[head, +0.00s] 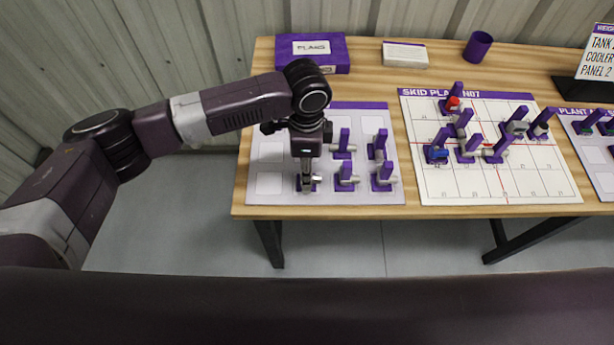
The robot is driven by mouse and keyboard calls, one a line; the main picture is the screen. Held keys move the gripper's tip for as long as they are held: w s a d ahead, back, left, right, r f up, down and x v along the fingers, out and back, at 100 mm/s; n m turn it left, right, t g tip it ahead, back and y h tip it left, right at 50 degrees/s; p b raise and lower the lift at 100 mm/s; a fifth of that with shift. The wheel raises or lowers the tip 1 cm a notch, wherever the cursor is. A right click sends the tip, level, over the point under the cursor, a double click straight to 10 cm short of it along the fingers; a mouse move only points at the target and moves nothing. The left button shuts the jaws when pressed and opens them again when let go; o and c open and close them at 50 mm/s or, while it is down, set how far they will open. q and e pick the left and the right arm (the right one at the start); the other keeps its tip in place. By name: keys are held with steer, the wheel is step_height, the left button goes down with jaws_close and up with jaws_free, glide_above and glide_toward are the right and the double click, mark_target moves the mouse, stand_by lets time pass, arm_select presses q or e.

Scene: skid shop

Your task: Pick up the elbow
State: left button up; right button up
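My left gripper (306,174) points straight down over a grey fitting (311,184) in the front row of the left parts mat (270,150). Its fingertips overlap the place where that fitting's purple upright handle would show, so I cannot tell whether they are open or closed around it. Several similar grey fittings with purple handles stand on the mat to the right, such as one in the front row (346,181) and one at the front right (384,181). The pieces are too small to tell surely which is the elbow. My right gripper is not in view.
A skid plan board (520,187) with several fittings lies to the right, with another mat (601,168) beyond. A purple box (338,58), a white box (404,55), a purple cup (478,46) and a sign (599,60) stand along the back of the wooden table (370,75).

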arm_select(q)
steer(key=shift+r, duration=0.1)
jaws_close()
